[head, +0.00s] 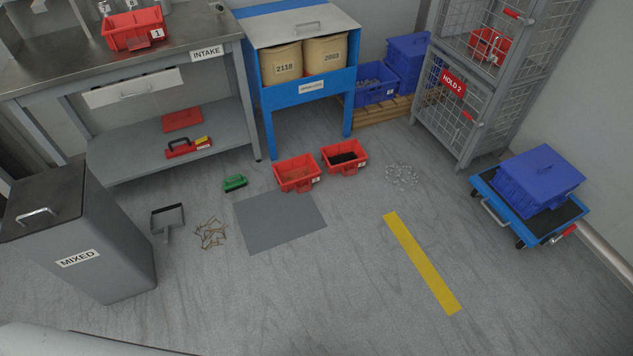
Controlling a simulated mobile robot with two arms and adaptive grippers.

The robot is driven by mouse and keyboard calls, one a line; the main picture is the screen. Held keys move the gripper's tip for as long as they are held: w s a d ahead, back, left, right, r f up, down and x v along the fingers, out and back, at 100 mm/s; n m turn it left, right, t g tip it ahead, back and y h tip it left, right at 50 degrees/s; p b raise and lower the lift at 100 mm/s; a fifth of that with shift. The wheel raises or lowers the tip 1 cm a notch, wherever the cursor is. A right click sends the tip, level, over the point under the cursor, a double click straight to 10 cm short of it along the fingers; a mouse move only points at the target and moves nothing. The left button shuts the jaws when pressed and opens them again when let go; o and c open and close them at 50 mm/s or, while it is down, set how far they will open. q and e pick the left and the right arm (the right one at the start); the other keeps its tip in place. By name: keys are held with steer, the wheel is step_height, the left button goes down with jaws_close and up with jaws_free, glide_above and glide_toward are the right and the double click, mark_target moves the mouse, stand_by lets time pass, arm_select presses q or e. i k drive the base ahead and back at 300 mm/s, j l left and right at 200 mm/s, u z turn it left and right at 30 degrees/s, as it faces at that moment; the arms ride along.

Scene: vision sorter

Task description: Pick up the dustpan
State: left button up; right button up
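The dustpan (168,218) is dark grey with a short handle. It lies on the floor just right of the grey bin marked MIXED, and its pan looks empty. Nothing is touching it from above. Neither of my grippers shows in the head view, so I cannot see their state.
The MIXED bin (112,247) stands close on the dustpan's left. Scattered brass-coloured pieces (210,233) lie to its right, then a green brush (235,183) and a grey mat (280,220). The INTAKE bench (130,52) is behind. Floor in front of the dustpan is clear.

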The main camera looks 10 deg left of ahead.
mark_target(164, 220)
steer(key=u, duration=1.5)
steer(key=i, duration=0.15)
